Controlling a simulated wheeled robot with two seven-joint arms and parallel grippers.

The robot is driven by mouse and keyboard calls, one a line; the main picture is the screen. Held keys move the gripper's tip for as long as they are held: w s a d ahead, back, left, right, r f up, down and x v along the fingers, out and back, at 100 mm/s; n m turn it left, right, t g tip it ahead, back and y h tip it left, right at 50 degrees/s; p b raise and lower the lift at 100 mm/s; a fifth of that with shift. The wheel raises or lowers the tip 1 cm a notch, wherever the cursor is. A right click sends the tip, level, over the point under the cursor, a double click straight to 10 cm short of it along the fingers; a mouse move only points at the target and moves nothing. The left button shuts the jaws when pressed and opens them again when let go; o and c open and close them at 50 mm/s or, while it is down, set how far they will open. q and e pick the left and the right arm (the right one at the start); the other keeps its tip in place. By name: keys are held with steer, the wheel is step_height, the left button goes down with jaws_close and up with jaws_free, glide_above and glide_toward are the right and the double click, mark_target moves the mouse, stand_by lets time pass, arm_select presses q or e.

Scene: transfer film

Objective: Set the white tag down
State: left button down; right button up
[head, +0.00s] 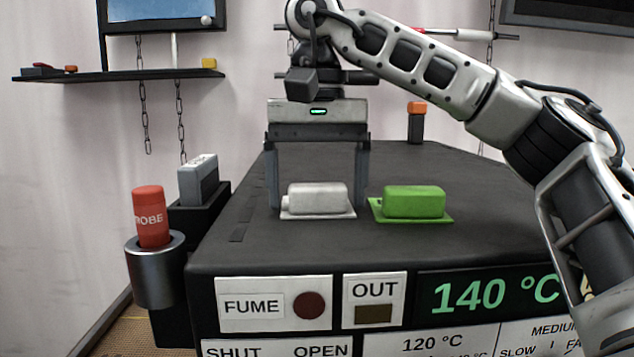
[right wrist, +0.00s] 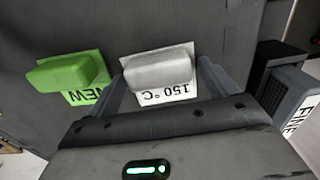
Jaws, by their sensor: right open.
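The white tag (head: 318,198), a white block on a thin white plate, rests flat on the dark top of the machine (head: 300,239). In the right wrist view the white tag (right wrist: 160,72) shows "150 °C" on its plate. My right gripper (head: 317,204) points down over it from behind. Its fingers are open, one on each side of the white block, with a visible gap in the right wrist view (right wrist: 163,76). My left gripper is not in view.
A green tag (head: 414,202) marked "NEW" lies close to the right of the white tag. A red probe (head: 150,217) in a metal cup (head: 155,270) and a grey block (head: 198,181) in a black holder stand at the left. An orange-capped item (head: 416,122) stands at the back.

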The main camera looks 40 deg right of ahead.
step_height(320, 180, up, 12)
steer(key=shift+r, duration=0.15)
stand_by(0.5)
